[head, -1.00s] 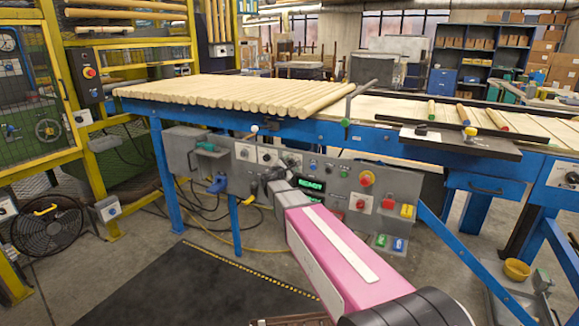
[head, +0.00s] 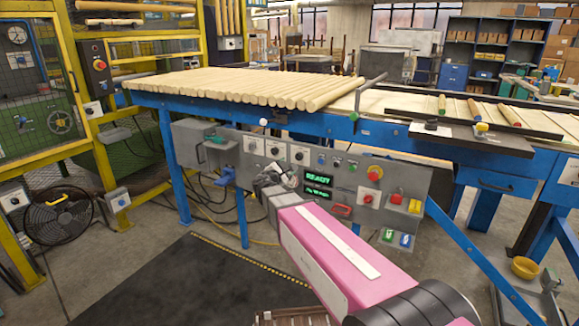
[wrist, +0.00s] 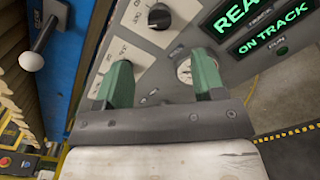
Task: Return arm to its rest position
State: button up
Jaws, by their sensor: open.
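My gripper (head: 270,176) is at the end of my pink arm, in front of the grey control panel (head: 405,182). In the wrist view, its two green fingers (wrist: 162,78) are spread apart with nothing between them. Beyond them are a dark knob (wrist: 160,17), a round dial (wrist: 184,70) and two lit green displays. The upper display (wrist: 245,12) is cut off at "REA"; the lower display (wrist: 272,37) reads "ON TRACK". In the head view the upper display (head: 320,178) reads "READY". I cannot tell how far the fingertips are from the panel.
Wooden rods (head: 235,90) lie in a row on the blue-framed table (head: 185,104) above the panel. A white-balled lever (head: 263,122) stands at its edge; its ball shows in the wrist view (wrist: 31,61). A fan (head: 55,216) stands left.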

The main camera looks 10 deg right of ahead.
jog(key=shift+s, duration=0.1)
jog(key=s+d+f+m+g+y, duration=0.2)
jog(key=s+d+f+m+g, duration=0.8)
jog(key=s+d+f+m, duration=0.25)
jog(key=s+a+f+m+g+y, duration=0.2)
jog(key=s+f+m+g+y, duration=0.3)
jog(key=s, duration=0.8)
notch_tip(320, 180, down, 3)
jog(key=m+y, duration=0.3)
jog(key=shift+s+a, duration=0.15)
jog(key=shift+s, duration=0.2)
jog(key=shift+f, duration=0.1)
